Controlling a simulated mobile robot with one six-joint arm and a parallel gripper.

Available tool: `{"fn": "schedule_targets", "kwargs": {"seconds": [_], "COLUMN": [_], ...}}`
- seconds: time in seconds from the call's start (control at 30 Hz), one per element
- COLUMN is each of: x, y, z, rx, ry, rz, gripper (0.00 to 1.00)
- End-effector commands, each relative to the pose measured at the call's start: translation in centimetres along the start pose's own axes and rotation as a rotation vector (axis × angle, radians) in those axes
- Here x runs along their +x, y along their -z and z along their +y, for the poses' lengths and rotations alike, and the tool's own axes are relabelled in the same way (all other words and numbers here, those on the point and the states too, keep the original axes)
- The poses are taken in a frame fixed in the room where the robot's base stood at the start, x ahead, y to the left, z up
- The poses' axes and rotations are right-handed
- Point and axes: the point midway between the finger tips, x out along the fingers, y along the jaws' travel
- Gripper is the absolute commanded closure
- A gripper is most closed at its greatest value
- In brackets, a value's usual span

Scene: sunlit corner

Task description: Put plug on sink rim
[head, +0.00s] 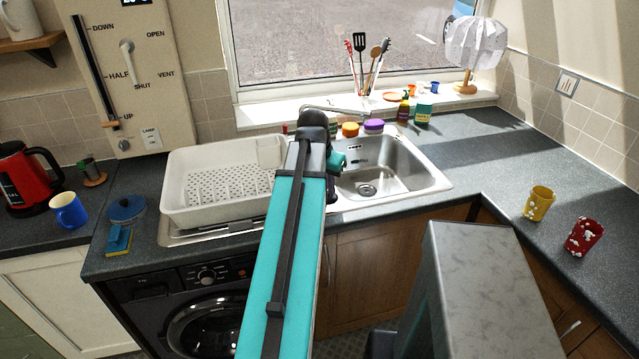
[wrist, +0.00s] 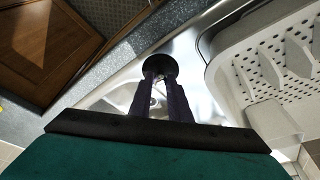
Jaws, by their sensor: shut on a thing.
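The black round plug (wrist: 159,67) is held at the fingertips of my gripper (wrist: 161,84) in the wrist view. The gripper is shut on it. In that view the plug appears over the metal near the front of the sink, with the dark worktop edge just beyond. I cannot tell whether it touches the metal. The steel sink (head: 392,166) stands under the window in the head view, its drain visible in the bowl. The sink rim (head: 437,184) shows bare at the front right. My arm hides the plug and the fingertips in the head view.
A white dish rack (head: 180,212) stands on the drainer left of the bowl, and close to the gripper's right in the wrist view (wrist: 222,66). The tap (head: 335,111) is behind the bowl.

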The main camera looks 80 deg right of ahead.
Motion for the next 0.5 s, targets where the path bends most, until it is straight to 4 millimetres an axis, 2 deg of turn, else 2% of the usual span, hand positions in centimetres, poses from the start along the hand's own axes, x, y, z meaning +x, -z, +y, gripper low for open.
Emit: {"fn": "schedule_targets", "kwargs": {"seconds": [0.2,0.5], "x": [0.7,1.1], "y": [1.8,2.3], "z": [-2.2,-3.1], "rx": [-0.001,-0.001], "ry": [0.000,0.000], "rz": [0.000,0.000], "gripper": [1.00,1.00]}}
